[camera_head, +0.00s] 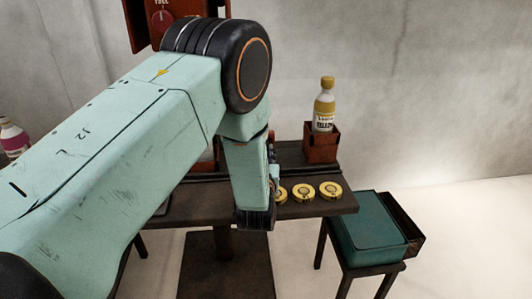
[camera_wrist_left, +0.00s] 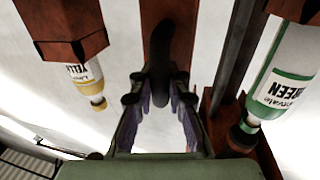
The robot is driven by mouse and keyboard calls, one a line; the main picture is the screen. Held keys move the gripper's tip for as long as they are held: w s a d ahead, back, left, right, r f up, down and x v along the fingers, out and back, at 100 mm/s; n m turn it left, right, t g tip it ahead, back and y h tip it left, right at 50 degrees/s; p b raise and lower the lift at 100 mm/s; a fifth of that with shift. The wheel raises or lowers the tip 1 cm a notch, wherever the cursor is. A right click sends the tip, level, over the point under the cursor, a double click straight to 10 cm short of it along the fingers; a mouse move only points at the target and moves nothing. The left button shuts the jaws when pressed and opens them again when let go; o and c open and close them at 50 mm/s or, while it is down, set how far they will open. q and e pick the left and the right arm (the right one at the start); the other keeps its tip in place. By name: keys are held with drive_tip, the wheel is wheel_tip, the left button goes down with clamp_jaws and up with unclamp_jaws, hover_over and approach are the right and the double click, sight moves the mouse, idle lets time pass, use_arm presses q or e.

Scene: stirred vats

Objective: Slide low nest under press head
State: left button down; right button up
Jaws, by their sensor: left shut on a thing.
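My left gripper (camera_wrist_left: 160,98) is shut on a dark rounded handle (camera_wrist_left: 160,55) in the left wrist view. The handle lies along a red-brown bar. In the head view my left arm hides its fingers and the press's lower part. A red-brown nest (camera_head: 321,148) holds a yellow-capped bottle (camera_head: 323,108) upright on the table's right end. In the wrist view, upside down, a yellow-labelled bottle (camera_wrist_left: 83,75) sits in a nest (camera_wrist_left: 62,35), and a green-labelled bottle (camera_wrist_left: 280,80) has its cap near a red-brown part (camera_wrist_left: 237,128). I cannot tell which nest is the low one.
Several yellow discs (camera_head: 303,193) lie along the dark table's (camera_head: 335,207) front edge. A teal bin (camera_head: 370,233) stands on a low stand at right. A pink bottle (camera_head: 12,138) shows at far left.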

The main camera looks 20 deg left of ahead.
use_arm(q)
drive_tip(key=c, duration=1.8)
unclamp_jaws()
drive_tip(key=shift+d+f, duration=0.25)
drive_tip(key=shift+f, duration=0.1)
drive_tip(key=o, duration=0.5)
drive_tip(key=shift+d+r, duration=0.15)
drive_tip(key=shift+r, duration=0.1)
drive_tip(key=shift+a, duration=0.25)
drive_tip(key=shift+v, duration=6)
drive_tip(key=shift+r, duration=0.1)
